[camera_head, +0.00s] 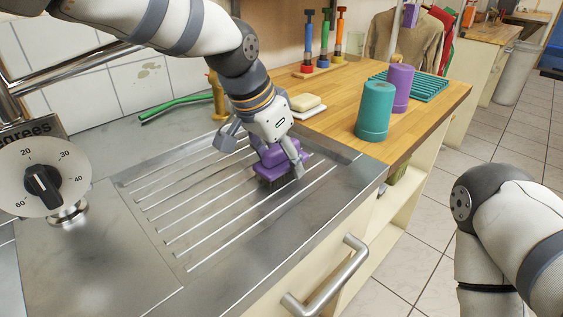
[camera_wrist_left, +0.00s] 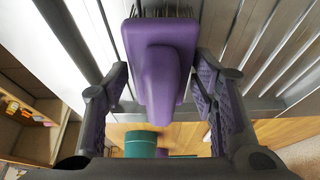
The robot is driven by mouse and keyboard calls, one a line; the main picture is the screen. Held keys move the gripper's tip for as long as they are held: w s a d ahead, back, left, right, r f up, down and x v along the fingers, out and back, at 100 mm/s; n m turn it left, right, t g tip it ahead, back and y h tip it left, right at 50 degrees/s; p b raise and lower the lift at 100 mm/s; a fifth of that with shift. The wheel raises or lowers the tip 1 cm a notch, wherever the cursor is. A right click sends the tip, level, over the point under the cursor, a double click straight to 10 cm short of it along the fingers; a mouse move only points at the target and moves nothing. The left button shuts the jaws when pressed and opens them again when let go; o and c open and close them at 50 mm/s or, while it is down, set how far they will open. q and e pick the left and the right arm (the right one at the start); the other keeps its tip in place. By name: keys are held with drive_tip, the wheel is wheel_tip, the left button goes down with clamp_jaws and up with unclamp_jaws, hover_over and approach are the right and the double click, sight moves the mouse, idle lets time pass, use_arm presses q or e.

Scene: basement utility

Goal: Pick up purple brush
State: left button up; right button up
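The purple brush (camera_head: 275,161) rests on the ribbed metal drainboard, with its grip facing up. My left gripper (camera_head: 262,154) is above it, with one finger on each side. In the left wrist view the brush (camera_wrist_left: 160,62) lies between the two fingers of my left gripper (camera_wrist_left: 160,82), with a gap showing on both sides. The gripper is open and not closed on the brush. The bristles show at the top edge of that view. My right arm enters at the right of the head view, but its gripper is out of frame.
A green cup (camera_head: 373,111) and a purple cup (camera_head: 399,88) stand on the wooden counter, near a soap bar (camera_head: 305,102) and a teal rack (camera_head: 425,86). A brass tap (camera_head: 216,97) stands behind the drainboard. A drawer handle (camera_head: 328,283) sticks out in front.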

use_arm(q)
drive_tip(key=c, duration=0.7)
drive_tip(key=shift+r, duration=0.25)
wheel_tip(320, 180, up, 3)
drive_tip(key=s+r, duration=0.3)
drive_tip(key=s, duration=0.1)
drive_tip(key=s+d+r+p, duration=0.1)
drive_tip(key=s+r, duration=0.2)
drive_tip(key=s, duration=0.2)
drive_tip(key=s+d+r+p, duration=0.1)
drive_tip(key=s+r, duration=0.2)
drive_tip(key=s, duration=0.1)
drive_tip(key=shift+s+d+r, duration=0.15)
drive_tip(key=shift+s+r, duration=0.05)
drive_tip(key=shift+s, duration=0.2)
use_arm(e)
drive_tip(key=shift+t, duration=0.7)
drive_tip(key=w+r, duration=0.3)
drive_tip(key=shift+w, duration=0.1)
